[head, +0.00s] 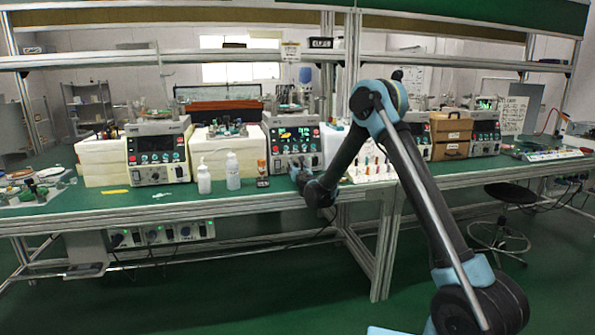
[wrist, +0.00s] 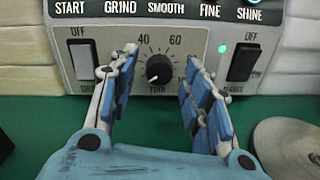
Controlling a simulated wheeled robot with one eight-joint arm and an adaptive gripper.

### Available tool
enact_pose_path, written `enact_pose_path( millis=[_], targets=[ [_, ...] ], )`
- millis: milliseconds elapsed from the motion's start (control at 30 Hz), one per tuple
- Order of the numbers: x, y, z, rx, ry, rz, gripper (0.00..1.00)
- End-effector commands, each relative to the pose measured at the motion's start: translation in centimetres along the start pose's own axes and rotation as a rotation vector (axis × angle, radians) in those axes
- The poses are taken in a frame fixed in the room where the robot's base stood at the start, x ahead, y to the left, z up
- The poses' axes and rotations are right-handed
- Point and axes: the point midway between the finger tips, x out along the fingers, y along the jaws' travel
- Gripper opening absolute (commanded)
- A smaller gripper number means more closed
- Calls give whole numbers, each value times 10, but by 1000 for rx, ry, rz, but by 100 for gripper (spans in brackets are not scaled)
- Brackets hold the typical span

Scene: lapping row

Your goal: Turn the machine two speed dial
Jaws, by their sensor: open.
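The speed dial (wrist: 158,68) is a round black knob with a pale pointer mark on a numbered scale, low on a grey machine panel (wrist: 205,40) in the wrist view. The pointer is at the lower left of the knob. My gripper (wrist: 157,84) is open, with one blue-padded finger on each side of the dial and visible gaps to it. In the head view my gripper (head: 299,174) is in front of the second machine from the left (head: 293,137); the dial cannot be made out there.
A round grey disc (wrist: 288,146) lies at lower right. White bottles (head: 233,172) and a small dark-orange bottle (head: 262,174) stand left of my gripper.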

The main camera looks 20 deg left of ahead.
Motion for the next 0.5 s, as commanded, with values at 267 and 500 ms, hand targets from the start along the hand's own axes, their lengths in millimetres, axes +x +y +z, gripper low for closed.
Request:
enact_pose_path(
  millis=[267,500],
  targets=[
    [0,0,0,0,0,0,0],
    [0,-1,0,6,0,-1,0]
  ],
)
